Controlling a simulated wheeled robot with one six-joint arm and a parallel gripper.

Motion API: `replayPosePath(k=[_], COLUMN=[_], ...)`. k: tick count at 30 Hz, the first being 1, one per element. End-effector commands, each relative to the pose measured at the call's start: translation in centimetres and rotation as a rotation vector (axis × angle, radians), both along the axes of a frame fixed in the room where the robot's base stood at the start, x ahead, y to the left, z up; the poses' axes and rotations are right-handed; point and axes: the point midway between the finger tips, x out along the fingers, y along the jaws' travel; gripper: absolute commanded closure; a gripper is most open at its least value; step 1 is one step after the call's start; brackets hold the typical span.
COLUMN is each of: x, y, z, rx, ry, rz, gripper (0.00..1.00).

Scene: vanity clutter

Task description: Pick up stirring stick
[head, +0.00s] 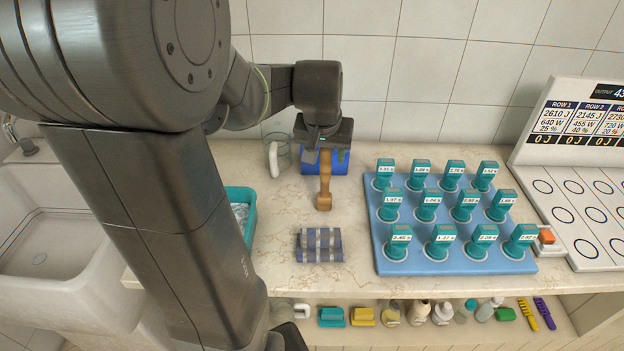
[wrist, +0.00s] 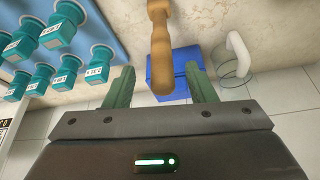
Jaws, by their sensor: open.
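The stirring stick appears to be the brown wooden stick (head: 325,186), which points from the blue block (head: 341,163) toward the front of the counter. In the wrist view the stick (wrist: 160,45) comes down from the top edge, and its rounded end overlaps the blue block (wrist: 178,75). I cannot tell whether it touches the block. My gripper (head: 324,155) is above the stick's back end. In the wrist view its two green fingers (wrist: 162,88) are apart, with the stick's end between them in the picture. No grip shows.
A clear glass mug (head: 277,156) stands just left of the blue block. A blue tray (head: 455,262) with several teal-capped pieces is to the right. A folded striped cloth (head: 319,245) lies in front, and a teal bin (head: 243,205) is at left. A tiled wall is close behind.

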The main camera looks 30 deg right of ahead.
Motion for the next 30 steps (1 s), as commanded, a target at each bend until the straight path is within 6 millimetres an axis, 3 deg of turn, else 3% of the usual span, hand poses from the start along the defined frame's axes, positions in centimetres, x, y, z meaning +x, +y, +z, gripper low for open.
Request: replayPosePath(k=[8,18,27,28,30], x=[0.6,2.0,2.1,2.1,2.1], y=[-0.4,-1.5,-1.6,-1.6,-1.6], z=[-1.6,-5.2,-5.6,-5.6,-5.6], rx=[0.001,0.001,-0.001,-0.001,-0.001], ry=[0.002,0.002,-0.001,-0.001,-0.001], rz=[0.000,0.000,0.000,0.000,0.000], gripper=[0.49,0.49,0.49,0.52,0.65])
